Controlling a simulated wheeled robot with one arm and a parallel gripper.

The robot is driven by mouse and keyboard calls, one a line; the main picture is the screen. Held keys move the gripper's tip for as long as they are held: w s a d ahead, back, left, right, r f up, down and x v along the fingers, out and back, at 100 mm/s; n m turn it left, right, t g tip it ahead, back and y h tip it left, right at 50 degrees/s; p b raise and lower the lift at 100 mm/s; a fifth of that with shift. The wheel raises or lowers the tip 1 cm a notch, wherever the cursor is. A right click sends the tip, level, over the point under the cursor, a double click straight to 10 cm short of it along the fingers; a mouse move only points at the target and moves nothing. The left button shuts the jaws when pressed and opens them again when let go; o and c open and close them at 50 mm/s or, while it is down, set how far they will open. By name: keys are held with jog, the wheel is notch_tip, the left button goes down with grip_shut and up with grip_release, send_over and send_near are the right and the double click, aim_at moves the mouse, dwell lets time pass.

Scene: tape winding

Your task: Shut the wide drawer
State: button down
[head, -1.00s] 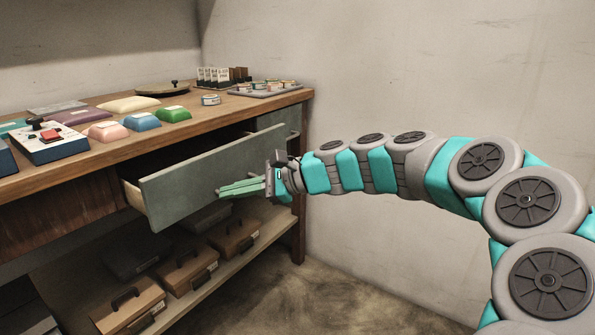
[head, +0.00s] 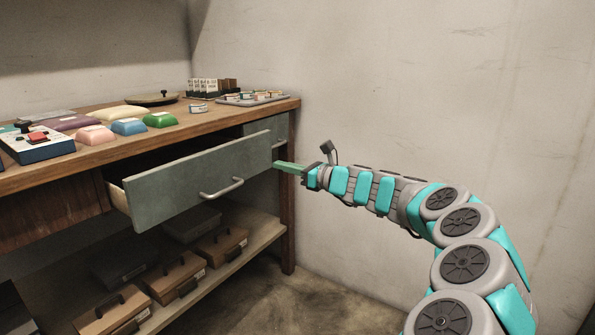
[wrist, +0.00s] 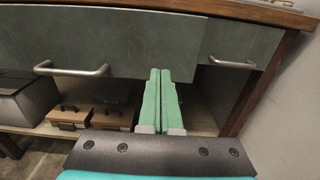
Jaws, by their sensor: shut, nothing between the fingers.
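The wide drawer (head: 165,188) is pulled out from under the wooden bench, its grey-green front standing clear of the frame. Its bar handle (head: 222,189) is on the front; the drawer (wrist: 120,40) and handle (wrist: 72,69) also show in the wrist view. My gripper (head: 276,165) is shut and empty, its green fingers near the right end of the drawer front. In the wrist view my gripper (wrist: 160,72) points at the right part of the front, right of the handle. I cannot tell whether the fingertips touch it.
A narrower drawer (wrist: 240,45) sits to the right of the wide one. Brown cases (head: 175,277) stand on the lower shelf (head: 245,247). The bench top (head: 85,162) holds colored blocks, a control box (head: 37,144) and a tray (head: 252,99). A wall is at the right.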

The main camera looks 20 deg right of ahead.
aim_at(257, 159)
jog(key=x, duration=0.6)
jog(key=shift+a, duration=0.1)
jog(key=p+x, duration=0.6)
jog(key=x, duration=0.5)
jog(key=shift+w, duration=0.15)
jog(key=shift+w+a+r, duration=0.1)
jog(key=shift+w+a, duration=0.1)
jog(key=shift+r, duration=0.25)
